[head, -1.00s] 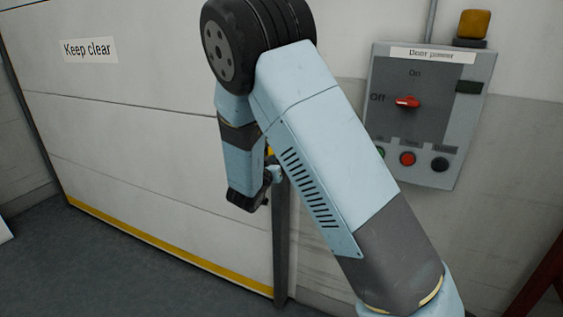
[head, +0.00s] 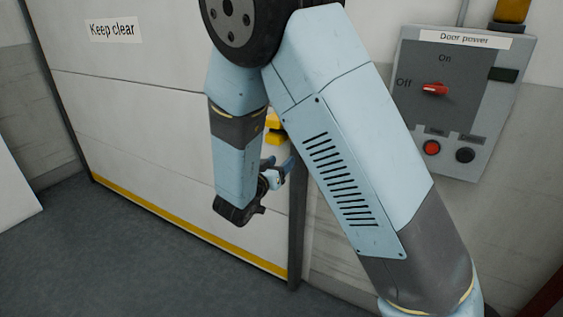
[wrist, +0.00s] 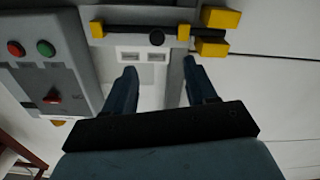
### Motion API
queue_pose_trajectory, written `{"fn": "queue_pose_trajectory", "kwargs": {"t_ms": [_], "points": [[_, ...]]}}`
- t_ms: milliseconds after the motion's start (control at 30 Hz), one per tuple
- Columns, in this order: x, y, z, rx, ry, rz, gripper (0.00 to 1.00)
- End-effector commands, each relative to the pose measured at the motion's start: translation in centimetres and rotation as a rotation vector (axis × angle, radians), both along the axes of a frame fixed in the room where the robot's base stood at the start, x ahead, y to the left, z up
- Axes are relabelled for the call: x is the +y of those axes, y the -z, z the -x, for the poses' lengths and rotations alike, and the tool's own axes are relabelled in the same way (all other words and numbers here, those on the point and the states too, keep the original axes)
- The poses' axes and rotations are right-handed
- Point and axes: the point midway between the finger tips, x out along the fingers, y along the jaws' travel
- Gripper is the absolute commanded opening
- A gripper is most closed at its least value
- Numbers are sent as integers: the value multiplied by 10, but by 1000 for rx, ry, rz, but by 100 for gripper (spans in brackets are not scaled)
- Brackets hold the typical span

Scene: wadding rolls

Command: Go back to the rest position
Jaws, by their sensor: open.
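My gripper (head: 278,172) hangs below my bent arm in the head view, in front of the door's right edge, partly hidden by my arm. In the wrist view my gripper (wrist: 160,68) has its two blue fingers spread, with nothing between them. Beyond the fingers is a pale fitting with two small slots (wrist: 140,57). A dark bar with yellow parts (wrist: 140,30) crosses behind the fingertips. The yellow parts (head: 273,131) also show beside my arm in the head view. I cannot tell the exact gap between fingers and bar.
A pale door (head: 150,120) with a "Keep clear" sign (head: 113,29) fills the left. A "Door power" panel (head: 420,65) hangs right of my arm, its red switch (head: 435,89) lying level beside "Off". A white board (head: 15,180) stands at far left. Grey floor in front looks clear.

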Motion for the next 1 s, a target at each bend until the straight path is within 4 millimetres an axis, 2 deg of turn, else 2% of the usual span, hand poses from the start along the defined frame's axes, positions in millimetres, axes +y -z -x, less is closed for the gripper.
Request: {"fn": "queue_pose_trajectory", "kwargs": {"t_ms": [267, 467, 600, 733, 1000], "points": [[0, -1, -1, 4, -5, -9, 57], [-10, -14, -18, 58, -67, -133, 57], [-19, -31, -33, 123, -151, -270, 57], [-26, -50, -40, 181, -235, -382, 57], [-45, -96, -31, 299, -403, -549, 57]]}}
